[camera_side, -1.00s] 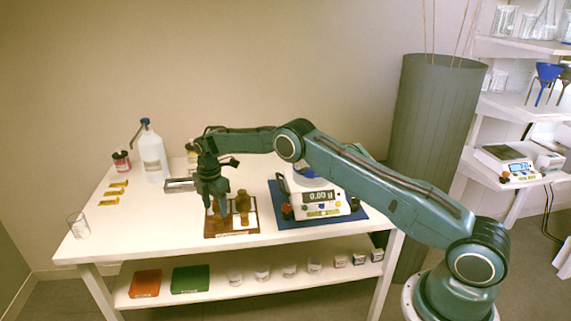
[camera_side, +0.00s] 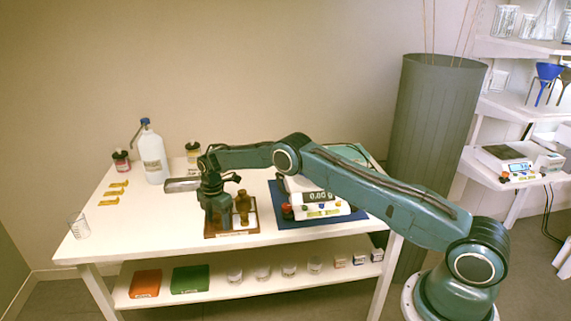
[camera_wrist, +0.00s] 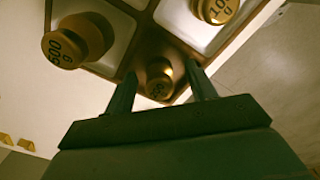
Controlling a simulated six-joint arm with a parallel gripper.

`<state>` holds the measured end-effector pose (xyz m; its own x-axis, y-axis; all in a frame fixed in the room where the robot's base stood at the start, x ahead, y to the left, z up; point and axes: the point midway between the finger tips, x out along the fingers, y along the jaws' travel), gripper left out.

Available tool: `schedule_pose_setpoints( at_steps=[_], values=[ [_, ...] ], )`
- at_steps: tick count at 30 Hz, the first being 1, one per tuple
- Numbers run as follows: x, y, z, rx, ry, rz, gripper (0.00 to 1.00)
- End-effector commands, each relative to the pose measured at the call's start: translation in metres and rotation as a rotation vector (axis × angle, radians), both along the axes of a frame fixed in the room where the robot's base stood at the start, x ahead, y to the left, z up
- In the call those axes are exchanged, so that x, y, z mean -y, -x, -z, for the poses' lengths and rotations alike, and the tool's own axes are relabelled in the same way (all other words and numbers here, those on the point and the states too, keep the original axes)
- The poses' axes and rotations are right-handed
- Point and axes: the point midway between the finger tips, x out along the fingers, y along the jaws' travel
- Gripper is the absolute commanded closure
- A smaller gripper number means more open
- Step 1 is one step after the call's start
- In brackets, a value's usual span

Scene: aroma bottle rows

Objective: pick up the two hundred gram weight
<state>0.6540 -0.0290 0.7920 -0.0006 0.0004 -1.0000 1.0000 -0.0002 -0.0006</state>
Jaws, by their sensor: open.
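A brass weight (camera_wrist: 158,72) sits in a tray compartment between my fingers in the wrist view; its label is too dark to read clearly. A brass weight marked 500 g (camera_wrist: 77,40) is to its left, and one marked 100 (camera_wrist: 216,9) is at the upper right. The brown-rimmed weight tray (camera_side: 232,233) lies on the table. My gripper (camera_side: 217,224) points down over the tray's left part, and its fingers (camera_wrist: 161,82) are open, one on each side of the middle weight. Contact cannot be told. In the side view the gripper hides that weight.
A larger brass weight (camera_side: 243,205) stands close right of the gripper. A balance (camera_side: 318,203) on a blue mat (camera_side: 285,219) is further right. A wash bottle (camera_side: 153,158), a glass beaker (camera_side: 78,226) and small brass pieces (camera_side: 110,200) are on the left.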

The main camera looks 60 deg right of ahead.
Motion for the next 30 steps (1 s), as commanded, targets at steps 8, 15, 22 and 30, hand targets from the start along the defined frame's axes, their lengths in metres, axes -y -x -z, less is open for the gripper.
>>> schedule_pose_setpoints(
  at_steps=[8,15,22,30],
  values=[
    [0.0000,-0.0002,-0.0005,0.001,0.000,0.000,0.44],
    [0.0000,-0.0003,-0.0007,0.001,0.000,0.000,0.72],
    [0.0000,-0.0006,-0.0013,0.002,0.000,0.000,0.88],
    [0.0000,-0.0009,-0.0046,0.003,0.000,0.000,0.88]
  ],
)
